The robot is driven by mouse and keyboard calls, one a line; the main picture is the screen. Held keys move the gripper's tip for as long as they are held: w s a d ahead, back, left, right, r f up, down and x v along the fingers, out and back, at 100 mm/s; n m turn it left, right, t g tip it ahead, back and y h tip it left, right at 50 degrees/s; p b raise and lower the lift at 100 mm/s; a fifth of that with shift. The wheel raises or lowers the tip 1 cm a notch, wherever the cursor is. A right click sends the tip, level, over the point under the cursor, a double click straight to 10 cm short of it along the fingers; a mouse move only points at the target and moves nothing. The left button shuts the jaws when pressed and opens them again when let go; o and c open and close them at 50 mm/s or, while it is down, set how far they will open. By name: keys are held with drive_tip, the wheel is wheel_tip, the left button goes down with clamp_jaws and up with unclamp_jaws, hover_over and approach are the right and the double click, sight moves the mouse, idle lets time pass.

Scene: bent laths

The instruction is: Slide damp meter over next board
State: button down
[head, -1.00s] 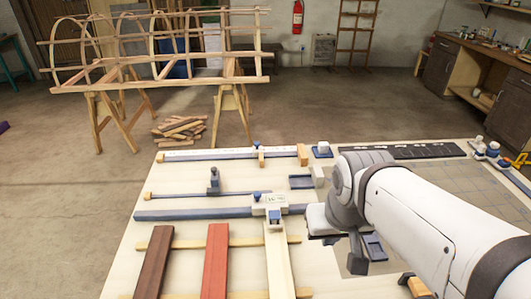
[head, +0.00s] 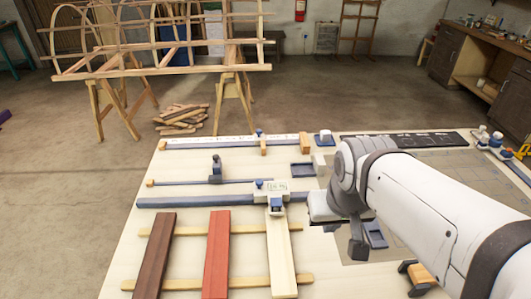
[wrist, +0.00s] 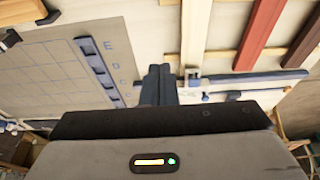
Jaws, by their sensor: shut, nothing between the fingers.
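The damp meter (head: 271,192) is a small white-and-blue carriage on a long blue rail (head: 190,202). It sits at the far end of the pale board (head: 281,255). The red board (head: 217,250) and the dark brown board (head: 150,255) lie to its left, with bare gaps between. My gripper (head: 358,248) is to the right of the meter, apart from it, partly hidden by my arm. In the wrist view my gripper (wrist: 158,72) has its dark fingers together and empty. The meter (wrist: 192,78) shows there just right of the fingertips.
Two wooden cross strips (head: 170,284) lie under the boards. A second rail (head: 220,142) with wooden blocks runs behind. A small blue tray (head: 302,170) is near my arm, and a grey gridded mat (head: 425,180) covers the table's right. A lath frame on trestles (head: 165,60) stands beyond.

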sight(259, 181)
drive_tip(key=c, duration=2.1)
unclamp_jaws()
drive_tip(key=shift+c, duration=0.2)
